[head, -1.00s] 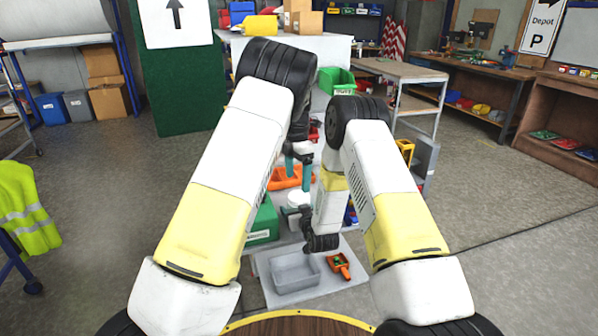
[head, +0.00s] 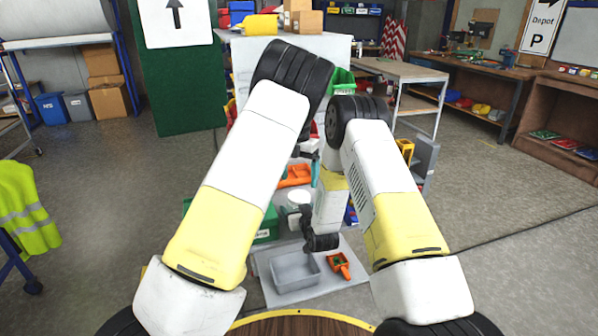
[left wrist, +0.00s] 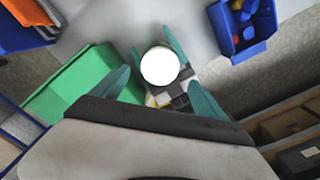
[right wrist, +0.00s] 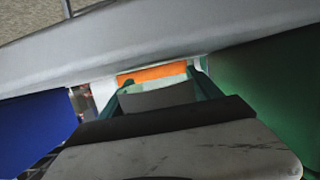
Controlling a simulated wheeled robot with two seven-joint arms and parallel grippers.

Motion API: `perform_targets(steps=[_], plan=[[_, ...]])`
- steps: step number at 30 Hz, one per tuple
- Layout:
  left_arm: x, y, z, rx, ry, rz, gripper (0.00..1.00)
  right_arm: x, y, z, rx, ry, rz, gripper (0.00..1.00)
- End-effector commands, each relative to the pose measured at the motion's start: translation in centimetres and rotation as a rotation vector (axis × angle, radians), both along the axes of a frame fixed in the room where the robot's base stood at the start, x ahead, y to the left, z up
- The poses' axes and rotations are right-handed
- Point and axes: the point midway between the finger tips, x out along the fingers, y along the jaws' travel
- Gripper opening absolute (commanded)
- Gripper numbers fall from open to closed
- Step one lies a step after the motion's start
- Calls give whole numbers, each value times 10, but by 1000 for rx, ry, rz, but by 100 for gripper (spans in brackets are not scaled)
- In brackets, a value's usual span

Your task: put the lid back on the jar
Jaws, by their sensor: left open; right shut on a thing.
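A white round lid (head: 299,198) shows above my right gripper in the head view. In the left wrist view the lid (left wrist: 160,66) is a flat white disc seen from above. My right gripper (right wrist: 162,80) is shut on a pale grey thing that seems to be the jar (right wrist: 158,97). Its teal fingers show on either side under the lid. The lid hides the jar's top, so I cannot tell how well it is seated. My left gripper (left wrist: 158,82) is open and empty above the lid, with one finger well out on each side.
An orange tray (head: 296,175) and a green bin (head: 268,226) lie around the grippers. A blue bin (left wrist: 243,30) with coloured pieces is at the upper right in the left wrist view.

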Motion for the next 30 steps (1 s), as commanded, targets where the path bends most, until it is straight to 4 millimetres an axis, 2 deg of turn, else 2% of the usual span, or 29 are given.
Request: perform_targets(steps=[6,12,23,26,30], plan=[[-1,1,-36,2,4,0,84,0,0,0,0,-1,0,0],[0,0,-57,0,0,-1,84,0,0,0,0,-1,0,0],[0,0,-61,0,-1,-1,84,0,0,0,0,-1,0,0],[0,0,-61,0,-1,-1,68,0,0,0,0,-1,0,0],[0,0,-61,0,-1,-1,41,0,0,0,0,-1,0,0]])
